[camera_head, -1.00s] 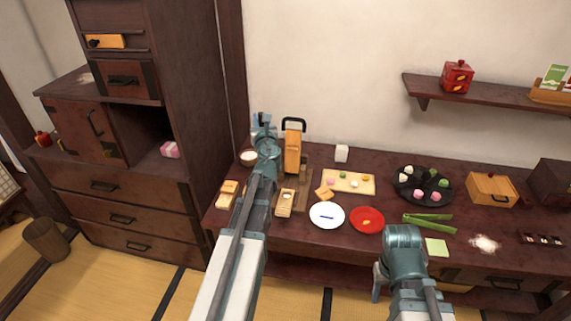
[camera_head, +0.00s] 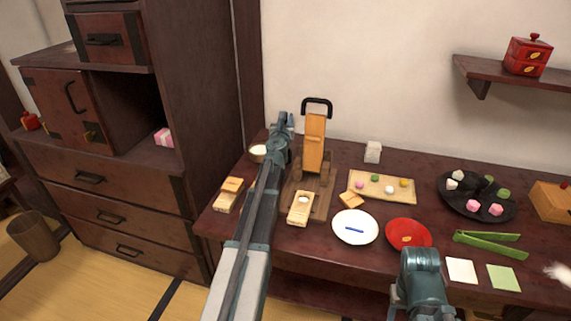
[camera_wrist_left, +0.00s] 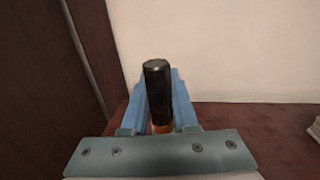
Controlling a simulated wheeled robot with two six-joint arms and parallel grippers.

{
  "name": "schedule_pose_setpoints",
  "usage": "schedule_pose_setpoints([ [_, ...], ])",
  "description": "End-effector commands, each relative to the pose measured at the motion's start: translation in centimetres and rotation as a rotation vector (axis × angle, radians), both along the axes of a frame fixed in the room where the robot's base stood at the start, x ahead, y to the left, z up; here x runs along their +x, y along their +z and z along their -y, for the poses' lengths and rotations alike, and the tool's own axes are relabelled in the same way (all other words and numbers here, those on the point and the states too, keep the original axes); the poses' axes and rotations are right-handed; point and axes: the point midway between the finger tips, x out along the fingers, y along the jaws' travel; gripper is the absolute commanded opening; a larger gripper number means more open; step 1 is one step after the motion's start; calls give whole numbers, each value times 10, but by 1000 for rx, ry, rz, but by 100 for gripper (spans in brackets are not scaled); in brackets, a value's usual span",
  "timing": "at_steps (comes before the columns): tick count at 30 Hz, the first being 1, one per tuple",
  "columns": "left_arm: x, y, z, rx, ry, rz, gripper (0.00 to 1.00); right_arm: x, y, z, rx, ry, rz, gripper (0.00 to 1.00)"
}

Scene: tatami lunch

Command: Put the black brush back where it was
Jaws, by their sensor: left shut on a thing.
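My left gripper (camera_head: 286,121) is over the back left part of the dark table, beside the tall wooden stand. In the left wrist view its blue fingers (camera_wrist_left: 158,103) are shut on a black cylindrical thing, which looks like the black brush (camera_wrist_left: 157,80), held roughly upright. The brush's lower end is hidden between the fingers, with an orange-brown patch showing below. In the head view my own gripper and arm hide the brush. My right arm's wrist (camera_head: 420,268) is at the table's front edge; its fingertips do not show clearly.
The wooden stand (camera_head: 314,145) with a black handle is right of my left gripper. A small bowl (camera_head: 258,154) is close on its left. A wooden box (camera_head: 229,196), a white plate (camera_head: 345,238) and a red plate (camera_head: 420,238) are nearer the front. A tall cabinet (camera_head: 200,100) stands left.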

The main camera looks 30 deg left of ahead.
Motion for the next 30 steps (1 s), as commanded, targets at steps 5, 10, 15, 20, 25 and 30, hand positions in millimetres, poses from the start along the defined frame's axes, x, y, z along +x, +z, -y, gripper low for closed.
schedule_pose_setpoints([
  [5, 0, -3, 0, 0, -1, 0, 0, 0, -3, 0, 0, 0, 0, 50],
  [10, 0, -21, 0, -1, 0, 0, 0, 0, -21, 0, 0, 0, 0, 50],
  [15, 0, -49, 0, 0, 0, 0, 0, 0, -49, 0, 0, 0, 0, 50],
  [20, 0, -64, 0, 1, 0, 0, 0, 0, -64, 0, -2, 0, 1, 50],
  [25, 0, -63, 0, 0, 0, 0, 0, 0, -63, 0, -2, 1, 1, 50],
  [30, 0, -75, 0, -1, 0, 0, 0, 0, -75, 1, -4, 1, 1, 50],
])
